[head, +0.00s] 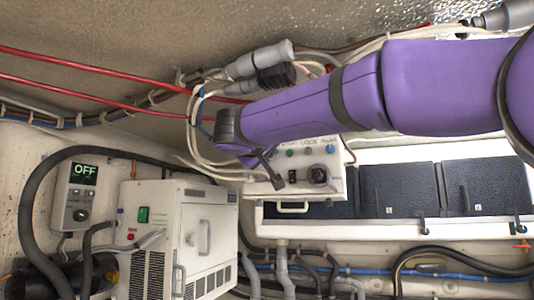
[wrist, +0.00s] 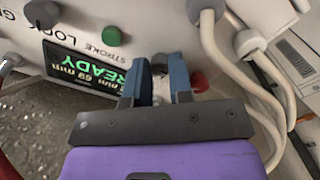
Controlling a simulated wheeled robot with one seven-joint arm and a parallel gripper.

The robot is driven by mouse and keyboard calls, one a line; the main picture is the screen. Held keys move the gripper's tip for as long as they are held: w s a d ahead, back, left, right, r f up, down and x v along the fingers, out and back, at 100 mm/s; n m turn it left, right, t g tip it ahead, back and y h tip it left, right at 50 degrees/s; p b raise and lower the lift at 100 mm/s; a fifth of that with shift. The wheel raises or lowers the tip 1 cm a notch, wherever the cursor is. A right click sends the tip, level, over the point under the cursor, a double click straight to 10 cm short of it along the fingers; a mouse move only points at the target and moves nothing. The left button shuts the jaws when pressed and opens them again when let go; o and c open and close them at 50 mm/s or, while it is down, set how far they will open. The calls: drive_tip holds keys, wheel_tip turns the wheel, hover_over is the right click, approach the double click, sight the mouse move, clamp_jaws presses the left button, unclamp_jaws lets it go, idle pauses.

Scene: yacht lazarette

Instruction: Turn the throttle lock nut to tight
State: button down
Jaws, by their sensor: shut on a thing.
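The white control panel (head: 325,180) stands in the middle of the head view, with small coloured buttons and dark knobs on its face. In the wrist view, its face (wrist: 95,22) carries printed lettering and a lit display (wrist: 105,75) reading READY and 69 mm. My gripper (wrist: 161,65) has its two blue-grey fingers against this face, shut on a small part that I take to be the throttle lock nut (wrist: 159,90). The fingers hide most of it, so its turn position cannot be read. My purple arm covers part of the panel in the head view.
A red button (wrist: 200,82) sits close beside the right finger; a green one (wrist: 112,36) lies to the left. Pale cables (wrist: 225,60) hang at the right. A white cabinet (head: 205,210) and a controller reading OFF (head: 75,197) stand left. Dark battery-like boxes (head: 400,190) stand right.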

drive_tip(key=shift+f+m, duration=0.1)
drive_tip(key=shift+m, duration=8.5)
drive_tip(key=c, duration=1)
unclamp_jaws()
